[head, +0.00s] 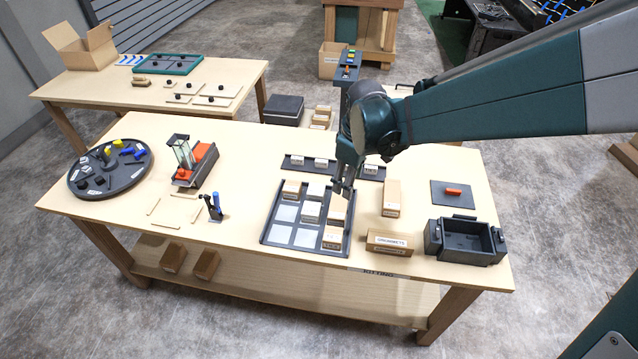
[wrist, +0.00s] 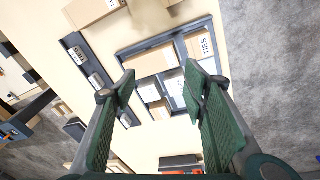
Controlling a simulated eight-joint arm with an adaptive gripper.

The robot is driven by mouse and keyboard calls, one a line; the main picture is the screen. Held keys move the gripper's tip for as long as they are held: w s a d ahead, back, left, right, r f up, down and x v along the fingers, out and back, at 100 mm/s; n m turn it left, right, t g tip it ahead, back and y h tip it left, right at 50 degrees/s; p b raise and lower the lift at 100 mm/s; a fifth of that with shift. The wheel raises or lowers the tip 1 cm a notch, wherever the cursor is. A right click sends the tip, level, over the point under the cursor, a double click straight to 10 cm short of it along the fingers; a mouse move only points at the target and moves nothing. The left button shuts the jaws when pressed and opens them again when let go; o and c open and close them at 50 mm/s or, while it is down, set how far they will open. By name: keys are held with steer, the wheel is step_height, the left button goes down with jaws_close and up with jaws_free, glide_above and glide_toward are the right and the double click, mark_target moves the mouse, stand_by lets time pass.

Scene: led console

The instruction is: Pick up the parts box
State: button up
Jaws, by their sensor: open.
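A dark grey open-topped box (head: 465,240) with lugs on its ends, which may be the parts box, stands at the right front of the near table. It is not in the wrist view. Small labelled cardboard boxes are also on this table, including one marked GROMMETS (head: 390,242) and one behind it (head: 391,198). My gripper (head: 343,190) is above the dark compartment tray (head: 268,238), left of the dark box. In the wrist view my gripper (wrist: 162,88) is open with nothing between its fingers; a box marked TIES (wrist: 201,44) lies beyond them in the tray.
A dark plate with a red handle (head: 452,194) lies behind the dark box. A dark rack with white boxes (head: 321,164) is behind the tray. A round dark tray (head: 110,168) and a red-and-black fixture (head: 195,162) stand at left. Bare tabletop lies left of the compartment tray.

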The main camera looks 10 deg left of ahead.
mark_target(311, 208)
steer(key=a+f+n, duration=0.1)
steer(key=a+f, duration=0.2)
steer(key=a, duration=0.1)
steer(key=w+a+f+n+g+p, duration=0.1)
steer(key=a+f+n, duration=0.1)
steer(key=a+f, duration=0.2)
steer(key=w+a+f+n, duration=0.1)
steer(key=a+f, duration=0.3)
steer(key=shift+w+f+n+g+h+p, duration=0.15)
steer(key=shift+n+g+h+p, duration=0.15)
steer(key=shift+p, duration=0.05)
steer(key=shift+f, duration=0.1)
steer(key=shift+f, duration=1.2)
steer(key=shift+f, duration=0.1)
steer(key=shift+a+f, duration=0.1)
steer(key=shift+f, duration=2.4)
steer(key=c, duration=0.7)
